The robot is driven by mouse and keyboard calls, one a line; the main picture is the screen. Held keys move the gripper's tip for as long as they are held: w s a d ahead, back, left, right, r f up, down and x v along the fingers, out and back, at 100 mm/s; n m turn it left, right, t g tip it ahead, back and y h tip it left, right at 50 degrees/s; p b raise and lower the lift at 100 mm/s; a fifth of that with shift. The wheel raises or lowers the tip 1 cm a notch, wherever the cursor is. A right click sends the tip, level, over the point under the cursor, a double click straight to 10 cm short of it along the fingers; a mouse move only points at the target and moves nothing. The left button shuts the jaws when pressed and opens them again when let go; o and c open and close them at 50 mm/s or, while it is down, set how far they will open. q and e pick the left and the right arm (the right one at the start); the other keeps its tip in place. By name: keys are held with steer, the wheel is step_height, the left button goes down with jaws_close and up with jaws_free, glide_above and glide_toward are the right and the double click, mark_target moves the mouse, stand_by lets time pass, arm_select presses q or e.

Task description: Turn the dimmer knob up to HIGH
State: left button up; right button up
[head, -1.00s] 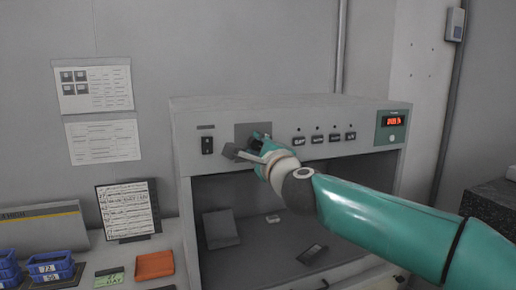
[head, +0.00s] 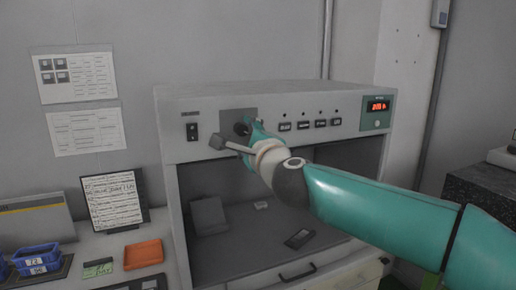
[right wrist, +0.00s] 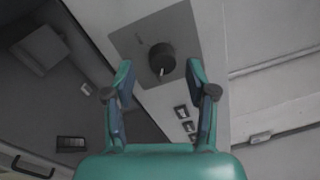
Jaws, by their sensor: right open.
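The black dimmer knob (head: 241,128) sits on a dark grey plate (head: 228,115) on the front panel of the grey cabinet. In the right wrist view the round knob (right wrist: 161,59) has a white pointer mark at its lower edge in the picture. My right gripper (head: 243,140) is at the plate, partly covering it. In the right wrist view its fingers (right wrist: 159,74) are open, one to each side of the knob, with gaps visible on both sides. The lettering on the plate is too small to read. My left gripper is not in view.
The cabinet's open bay below holds small boxes. A clipboard (head: 113,200) and an orange tray (head: 143,254) stand on the left counter.

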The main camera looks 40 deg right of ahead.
steer(key=v, duration=1)
steer(key=shift+f, duration=0.15)
steer(key=shift+s, duration=0.1)
